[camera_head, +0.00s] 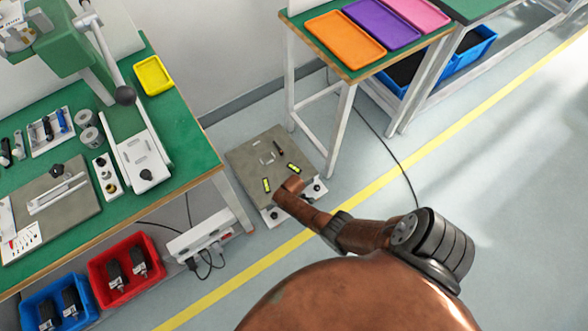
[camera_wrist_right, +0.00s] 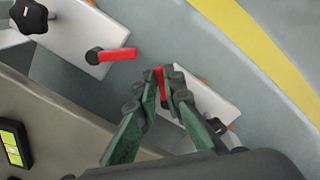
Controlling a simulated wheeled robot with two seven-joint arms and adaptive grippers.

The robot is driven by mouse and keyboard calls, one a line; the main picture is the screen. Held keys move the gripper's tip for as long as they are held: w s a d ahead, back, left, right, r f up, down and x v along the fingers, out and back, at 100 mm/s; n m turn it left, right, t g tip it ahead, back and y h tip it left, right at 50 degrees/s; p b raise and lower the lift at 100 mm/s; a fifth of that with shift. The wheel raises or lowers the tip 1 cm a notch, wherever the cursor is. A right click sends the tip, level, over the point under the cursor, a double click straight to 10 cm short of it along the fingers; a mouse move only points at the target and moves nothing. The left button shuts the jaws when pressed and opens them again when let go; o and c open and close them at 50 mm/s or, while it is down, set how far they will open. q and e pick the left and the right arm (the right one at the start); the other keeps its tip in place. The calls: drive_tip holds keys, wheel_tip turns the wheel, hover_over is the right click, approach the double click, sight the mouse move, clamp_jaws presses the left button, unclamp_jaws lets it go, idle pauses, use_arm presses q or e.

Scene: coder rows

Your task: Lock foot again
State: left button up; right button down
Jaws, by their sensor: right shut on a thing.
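A low grey plate (camera_head: 262,160) with two yellow-green spirit levels stands on the floor in the head view. White foot pads (camera_head: 318,188) stick out from under its near edge. Another red lever (camera_wrist_right: 118,54) sits on a black pivot on the neighbouring pad, apart from the fingers. A spirit level (camera_wrist_right: 14,143) shows at lower left. My left gripper is out of view.
A black star knob (camera_wrist_right: 30,16) stands at the wrist view's upper left. A green workbench (camera_head: 190,150) is left of the plate, and a table with coloured trays (camera_head: 345,38) is behind it. A power strip (camera_head: 200,235) lies nearby. The floor in front is open.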

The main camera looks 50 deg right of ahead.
drive_tip(key=c, duration=2)
unclamp_jaws()
drive_tip(key=shift+c, duration=0.2)
wheel_tip(320, 180, up, 12)
drive_tip(key=shift+s, duration=0.1)
